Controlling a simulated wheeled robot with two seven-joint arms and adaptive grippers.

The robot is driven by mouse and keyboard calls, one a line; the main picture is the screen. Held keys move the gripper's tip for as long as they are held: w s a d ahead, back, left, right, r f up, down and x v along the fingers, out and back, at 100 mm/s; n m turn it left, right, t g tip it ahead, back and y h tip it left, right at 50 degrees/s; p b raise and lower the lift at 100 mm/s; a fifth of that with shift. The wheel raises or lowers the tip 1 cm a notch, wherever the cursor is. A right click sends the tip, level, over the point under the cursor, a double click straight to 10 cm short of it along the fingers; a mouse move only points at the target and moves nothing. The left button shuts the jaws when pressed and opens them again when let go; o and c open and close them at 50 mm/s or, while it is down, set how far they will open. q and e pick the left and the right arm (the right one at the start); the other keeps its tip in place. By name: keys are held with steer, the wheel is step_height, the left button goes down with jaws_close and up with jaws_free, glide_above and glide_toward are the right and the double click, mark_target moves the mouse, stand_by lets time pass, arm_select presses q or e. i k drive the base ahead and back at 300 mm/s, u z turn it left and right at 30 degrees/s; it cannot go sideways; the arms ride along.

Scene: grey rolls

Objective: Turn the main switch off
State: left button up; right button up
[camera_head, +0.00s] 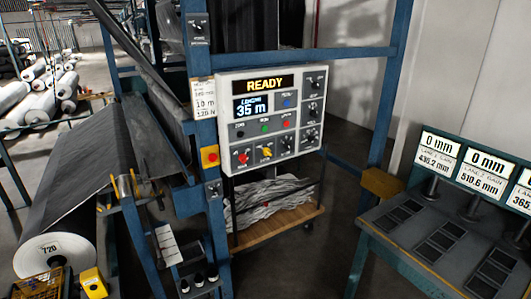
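A light grey control panel (270,117) hangs on the blue machine frame near the middle of the view. A separate rotary switch box (198,27) sits high on the blue post, and a smaller one (213,190) lower down. Labels are too small to read, so I cannot tell which is the main switch. Neither gripper is in view.
A yellow box with a red button (210,156) is on the post left of the panel. A large fabric roll (55,255) lies at lower left. A wooden-shelf cart (277,225) stands below the panel. A bench with displays (440,245) fills the right. Some floor between is clear.

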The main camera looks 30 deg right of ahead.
mark_target(243, 158)
steer(key=z, duration=0.45)
steer(key=k, duration=0.5)
steer(key=z, duration=1.1)
steer(key=i, duration=1.05)
steer(key=u, duration=1)
steer(key=i, duration=0.5)
steer(key=u, duration=0.5)
